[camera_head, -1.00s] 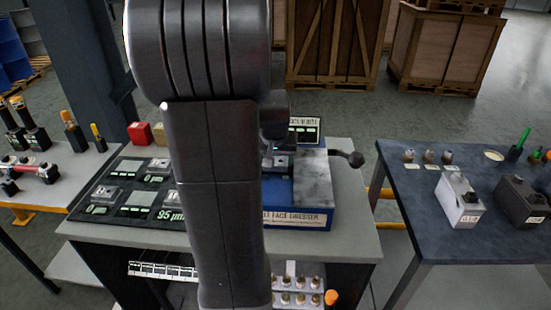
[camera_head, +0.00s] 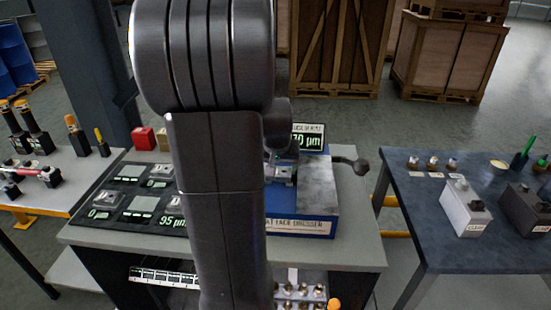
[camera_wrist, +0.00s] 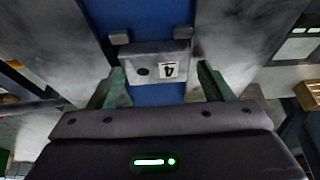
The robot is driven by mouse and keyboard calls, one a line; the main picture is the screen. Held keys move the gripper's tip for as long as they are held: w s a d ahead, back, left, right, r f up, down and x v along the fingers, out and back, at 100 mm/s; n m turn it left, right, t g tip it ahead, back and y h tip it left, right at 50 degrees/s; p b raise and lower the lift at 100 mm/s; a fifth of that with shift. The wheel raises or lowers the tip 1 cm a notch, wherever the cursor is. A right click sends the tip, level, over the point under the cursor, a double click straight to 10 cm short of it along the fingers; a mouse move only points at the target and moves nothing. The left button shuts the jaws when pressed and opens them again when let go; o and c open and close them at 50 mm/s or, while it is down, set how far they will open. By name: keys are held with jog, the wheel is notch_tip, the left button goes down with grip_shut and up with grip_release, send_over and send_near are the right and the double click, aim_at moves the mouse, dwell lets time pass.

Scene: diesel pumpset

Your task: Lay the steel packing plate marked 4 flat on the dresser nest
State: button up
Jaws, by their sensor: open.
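The steel packing plate marked 4 (camera_wrist: 153,60) lies on the blue nest strip (camera_wrist: 157,96) of the dresser, between two grey blocks of the machine in the wrist view. It looks flat, with its 4 upside down in the picture. Two small grey stops stand at its far edge. My gripper (camera_wrist: 161,68) is open, one greenish finger on each side of the plate. A gap shows at the right finger; contact at the left is unclear. In the head view the blue face dresser (camera_head: 329,216) stands on the bench, and my arm hides much of the gripper.
A display (camera_head: 308,138) behind the dresser shows a green µm reading. A black board (camera_head: 104,189) with marked plate places lies to the left. A lever knob (camera_head: 361,166) sticks out to the right. A side table (camera_head: 425,205) holds several parts.

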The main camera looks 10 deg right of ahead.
jog(key=shift+s+d+r, duration=0.2)
jog(key=shift+d+r, duration=0.05)
jog(key=shift+r, duration=0.35)
jog(key=v, duration=1.2)
jog(key=shift+s+a+r, duration=0.2)
jog(key=shift+a+r, duration=0.05)
jog(key=shift+a, duration=0.15)
notch_tip(320, 180, up, 6)
jog(key=p, duration=0.5)
jog(key=shift+p, duration=0.3)
